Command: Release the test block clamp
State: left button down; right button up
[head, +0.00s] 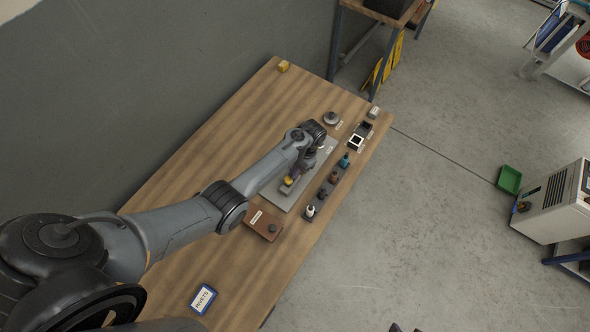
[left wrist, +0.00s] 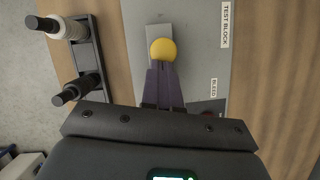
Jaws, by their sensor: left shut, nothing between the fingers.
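A grey plate (head: 310,172) lies on the wooden table, and labels on it in the left wrist view read TEST BLOCK (left wrist: 225,24) and BLEED (left wrist: 213,88). A yellow round knob (left wrist: 163,50) sits over the plate; it also shows in the head view (head: 288,181). It looks like part of the clamp, whose other parts I cannot make out. My left gripper (left wrist: 162,68) is shut and empty, its fingertips right at the knob; I cannot tell whether they touch it. Small dark tips at the head view's bottom edge may be my right gripper (head: 406,329).
A dark rack with several small bottles (head: 322,194) stands along the plate's right side. A brown box (head: 263,223), a blue-framed RIVETS card (head: 203,299), a round grey part (head: 331,118) and a yellow block (head: 283,66) are on the table. The table's left middle is bare.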

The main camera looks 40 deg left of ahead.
pick_arm(q)
jog(key=shift+s+f, duration=0.2)
jog(key=shift+s, duration=0.25)
jog(key=shift+w, duration=0.35)
jog(key=shift+w+r+p, duration=0.1)
jog(key=shift+r+p, duration=0.3)
jog(key=shift+r, duration=0.15)
jog(key=p+v, duration=0.4)
jog(key=v, duration=0.5)
jog(key=shift+w+p, duration=0.15)
jog(key=shift+p, duration=0.2)
pick_arm(e)
jog(key=shift+w+r, duration=0.2)
jog(key=shift+r, duration=0.7)
jog(key=shift+w+r, duration=0.2)
jog(key=shift+r, duration=0.75)
jog(key=shift+w+r, duration=0.2)
jog(key=shift+r, duration=0.7)
pick_arm(q)
jog(key=shift+r, duration=0.1)
